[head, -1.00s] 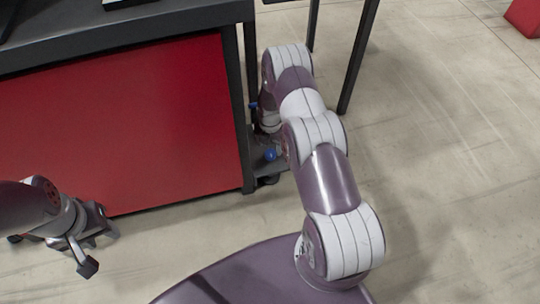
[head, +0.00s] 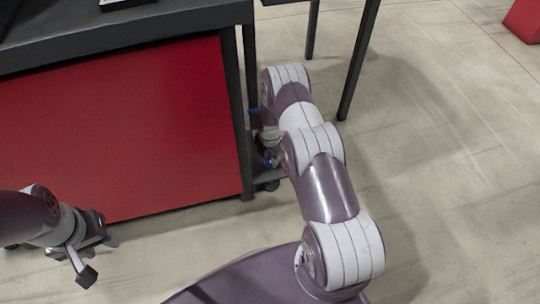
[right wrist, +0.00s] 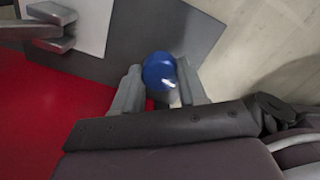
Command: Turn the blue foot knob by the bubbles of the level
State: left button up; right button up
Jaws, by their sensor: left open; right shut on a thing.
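The blue foot knob (right wrist: 159,72) is a round blue ball low beside the table leg. In the right wrist view it sits between the two fingers of my right gripper (right wrist: 160,84), which is shut on it. In the head view, only a small part of the blue knob (head: 268,162) shows beside my right forearm, which hides most of that gripper. My left gripper (head: 84,258) is open and empty, low in front of the red panel. I cannot make out the level's bubbles in either view.
A dark table (head: 190,22) with a red front panel (head: 120,135) fills the left. Its dark leg (head: 238,120) stands close to my right arm. Another dark leg (head: 358,75) stands behind.

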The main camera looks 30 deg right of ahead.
aim_at(270, 159)
jog(key=shift+m, duration=1.1)
jog(key=o, duration=1.1)
jog(key=shift+c, duration=0.2)
notch_tip(270, 159, up, 13)
jog(key=p, duration=0.7)
jog(key=shift+f, duration=0.15)
jog(key=shift+s, duration=0.1)
